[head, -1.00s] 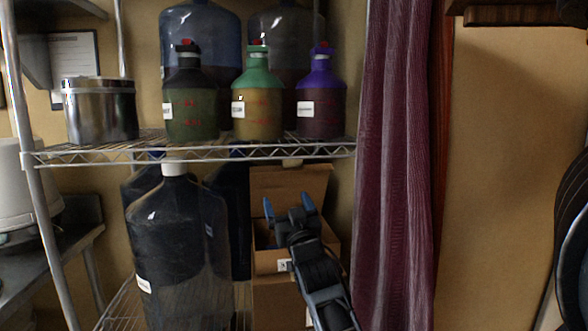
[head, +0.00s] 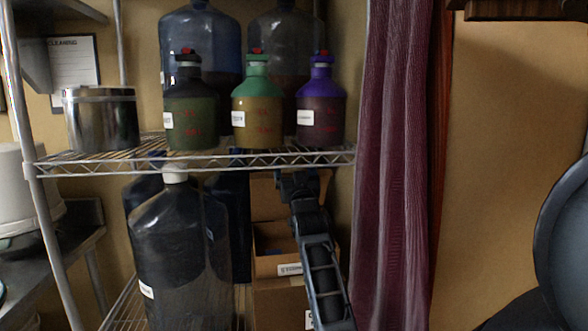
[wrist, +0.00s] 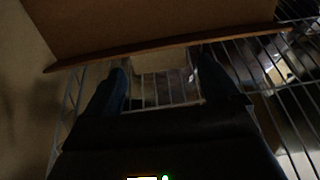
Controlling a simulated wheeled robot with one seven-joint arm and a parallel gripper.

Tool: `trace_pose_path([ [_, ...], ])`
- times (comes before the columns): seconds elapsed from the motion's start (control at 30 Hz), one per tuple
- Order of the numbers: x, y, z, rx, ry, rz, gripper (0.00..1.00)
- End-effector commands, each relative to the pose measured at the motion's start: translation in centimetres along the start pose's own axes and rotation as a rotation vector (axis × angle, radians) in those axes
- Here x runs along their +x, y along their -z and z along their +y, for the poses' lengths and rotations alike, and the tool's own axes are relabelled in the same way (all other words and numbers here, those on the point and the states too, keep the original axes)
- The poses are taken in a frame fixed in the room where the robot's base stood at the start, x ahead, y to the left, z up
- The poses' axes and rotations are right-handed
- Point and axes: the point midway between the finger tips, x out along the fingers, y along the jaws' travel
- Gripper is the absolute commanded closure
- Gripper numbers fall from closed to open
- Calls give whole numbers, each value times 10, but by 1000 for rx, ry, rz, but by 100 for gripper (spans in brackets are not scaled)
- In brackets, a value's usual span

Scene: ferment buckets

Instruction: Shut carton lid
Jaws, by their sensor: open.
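The open cardboard carton (head: 277,265) stands below the wire shelf, on another cardboard box. Its lid (head: 264,200) stands raised at the back, in shadow and partly covered by my arm. My gripper (head: 299,180) is at the height of the lid's upper part, just under the shelf; its fingertips are not clear there. In the wrist view, my gripper (wrist: 163,78) is open and empty, with a dark finger on each side. A brown cardboard panel, apparently the lid (wrist: 150,25), spans the top, its edge close to the fingertips. I cannot tell whether they touch.
The wire shelf (head: 200,160) is close above my gripper and holds several bottles and a steel pot (head: 101,118). A large dark jug (head: 180,255) stands left of the carton. A purple curtain (head: 395,180) hangs at the right.

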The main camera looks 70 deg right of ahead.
Motion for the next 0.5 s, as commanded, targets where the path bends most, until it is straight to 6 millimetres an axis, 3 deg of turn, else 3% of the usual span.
trace_pose_path([
  [0.23, 1, -1, 0, 0, 1, -1, 11],
  [0.5, 1, -1, 0, 0, 1, -1, 36],
])
